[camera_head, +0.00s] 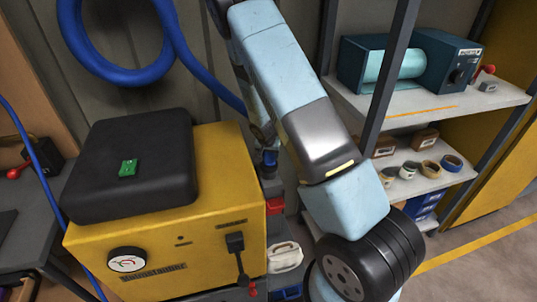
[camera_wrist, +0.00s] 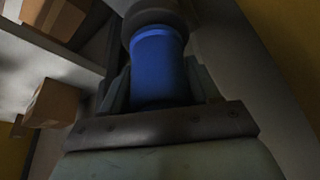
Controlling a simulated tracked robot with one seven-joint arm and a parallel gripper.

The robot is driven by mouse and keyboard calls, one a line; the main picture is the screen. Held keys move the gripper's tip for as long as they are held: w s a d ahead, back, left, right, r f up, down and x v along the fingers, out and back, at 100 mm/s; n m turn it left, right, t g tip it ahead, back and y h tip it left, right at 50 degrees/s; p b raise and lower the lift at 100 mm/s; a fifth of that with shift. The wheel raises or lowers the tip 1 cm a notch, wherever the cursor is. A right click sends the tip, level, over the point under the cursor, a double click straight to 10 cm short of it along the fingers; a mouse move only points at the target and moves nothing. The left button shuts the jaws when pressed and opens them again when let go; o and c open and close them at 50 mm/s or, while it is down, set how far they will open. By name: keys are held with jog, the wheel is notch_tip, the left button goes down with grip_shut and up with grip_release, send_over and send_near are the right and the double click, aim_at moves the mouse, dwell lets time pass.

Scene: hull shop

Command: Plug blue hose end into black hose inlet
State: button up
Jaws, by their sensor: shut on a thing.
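My gripper (camera_wrist: 158,85) is shut on the blue hose end (camera_wrist: 157,62) in the wrist view, with a grey finger on either side. A dark round part (camera_wrist: 155,18) sits at the far end of the blue piece; I cannot tell whether it is the hose's own collar or the black inlet. In the head view the blue hose (camera_head: 205,75) runs down behind my arm toward a small blue and dark piece (camera_head: 268,158) beside the yellow machine. My arm hides most of that spot. I cannot make out the black hose inlet with certainty.
The yellow machine (camera_head: 165,255) with a black top (camera_head: 130,160) and a gauge stands at left. A blue hose coil (camera_head: 75,45) hangs on the wall. Shelves (camera_head: 455,100) with a teal device, tape rolls and small boxes stand at right, behind a dark post (camera_head: 395,70).

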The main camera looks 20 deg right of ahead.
jog(key=shift+f, duration=0.5)
jog(key=o, duration=1.1)
jog(key=shift+c, duration=0.2)
jog(key=v, duration=1.3)
jog(key=shift+r, duration=0.3)
jog(key=shift+s+a, duration=0.1)
jog(key=shift+s, duration=0.05)
